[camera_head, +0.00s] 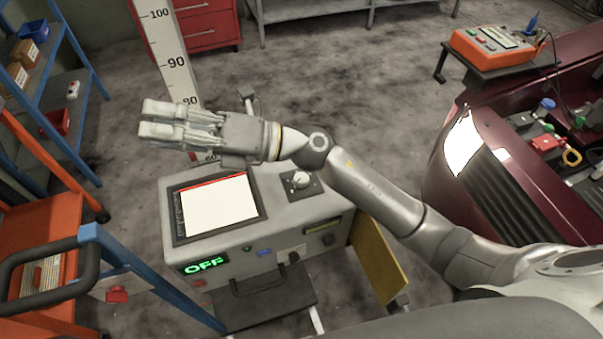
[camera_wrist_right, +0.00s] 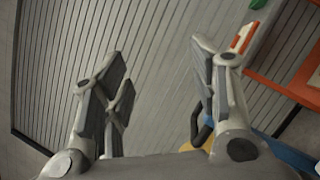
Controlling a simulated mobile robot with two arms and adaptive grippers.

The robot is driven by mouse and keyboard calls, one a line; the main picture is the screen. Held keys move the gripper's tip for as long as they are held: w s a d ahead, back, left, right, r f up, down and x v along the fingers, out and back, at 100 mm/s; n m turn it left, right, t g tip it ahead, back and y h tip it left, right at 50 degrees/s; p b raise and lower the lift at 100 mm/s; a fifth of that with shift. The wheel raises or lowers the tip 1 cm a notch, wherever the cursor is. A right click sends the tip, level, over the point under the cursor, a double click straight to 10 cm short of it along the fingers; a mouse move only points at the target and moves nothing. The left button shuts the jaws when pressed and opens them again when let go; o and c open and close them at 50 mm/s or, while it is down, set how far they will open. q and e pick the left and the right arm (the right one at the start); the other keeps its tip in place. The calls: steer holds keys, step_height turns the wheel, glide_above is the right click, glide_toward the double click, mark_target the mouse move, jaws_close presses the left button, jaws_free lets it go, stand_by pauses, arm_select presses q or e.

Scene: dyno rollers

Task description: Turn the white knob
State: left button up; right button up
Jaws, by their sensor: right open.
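The white knob (camera_head: 301,180) sits on a dark square plate on top of a grey console (camera_head: 290,212), right of the console's screen. My right gripper (camera_head: 160,122) is above and to the left of the knob, over the far side of the console, pointing left. Its fingers are apart and hold nothing. In the right wrist view the open fingers of my right gripper (camera_wrist_right: 160,95) show with empty space between them, and the knob is not in that view. My left gripper is not in view.
The console's front shows a green OFF display (camera_head: 204,265). A tall measuring scale (camera_head: 172,50) stands behind it. A blue and orange rack (camera_head: 45,200) stands at left. A dark red car (camera_head: 510,160) with its engine bay open is at right.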

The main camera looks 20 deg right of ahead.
step_height(320, 180, down, 6)
steer(key=s+a+n+g+h, duration=0.2)
steer(key=n+g+h, duration=0.2)
steer(key=n+g, duration=0.15)
steer(key=n+h, duration=0.4)
steer(key=h, duration=1.3)
glide_toward(302, 177)
step_height(302, 177, down, 9)
steer(key=shift+s+f+p, duration=0.1)
steer(key=shift+s+p, duration=0.1)
steer(key=shift+p, duration=0.85)
